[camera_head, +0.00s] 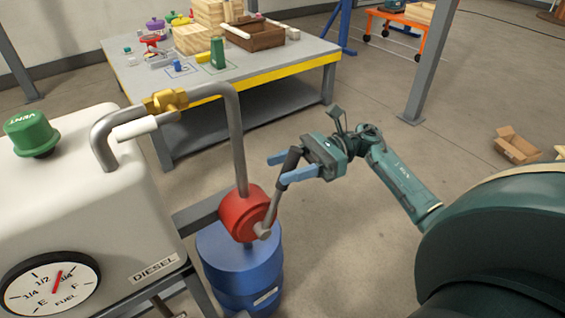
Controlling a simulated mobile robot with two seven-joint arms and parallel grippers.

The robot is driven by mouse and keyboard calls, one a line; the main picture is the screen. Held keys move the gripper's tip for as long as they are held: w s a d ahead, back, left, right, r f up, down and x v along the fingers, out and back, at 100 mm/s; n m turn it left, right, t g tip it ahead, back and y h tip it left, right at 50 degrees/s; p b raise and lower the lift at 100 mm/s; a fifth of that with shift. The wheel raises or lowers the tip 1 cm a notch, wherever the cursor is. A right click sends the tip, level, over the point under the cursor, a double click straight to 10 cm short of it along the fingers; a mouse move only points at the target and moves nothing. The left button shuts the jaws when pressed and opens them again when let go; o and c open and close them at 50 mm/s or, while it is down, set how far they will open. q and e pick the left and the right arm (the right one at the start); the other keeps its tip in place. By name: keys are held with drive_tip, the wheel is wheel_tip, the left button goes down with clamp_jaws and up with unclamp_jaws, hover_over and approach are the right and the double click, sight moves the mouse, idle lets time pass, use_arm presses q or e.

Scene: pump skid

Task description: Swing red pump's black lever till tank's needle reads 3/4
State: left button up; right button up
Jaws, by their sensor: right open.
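The red pump (241,214) sits above a blue drum. Its black lever (279,199) rises from a grey pivot, leaning up and right. My right gripper (275,170) is open, with its blue fingers on either side of the lever's upper part; I cannot tell whether they touch it. The white diesel tank (85,212) stands at the left. Its fuel gauge (50,289) has a red needle (59,280) pointing up and slightly right, between the 1/2 label and a partly covered label ending in 4. My left gripper is not in view.
A bent grey pipe (237,130) with a brass valve (165,101) joins tank and pump. The blue drum (240,270) stands below. A workbench (290,62) with crates and small items stands behind. Open floor lies to the right, with a cardboard box (516,148).

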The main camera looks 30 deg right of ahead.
drive_tip(key=shift+a, duration=0.6)
clamp_jaws()
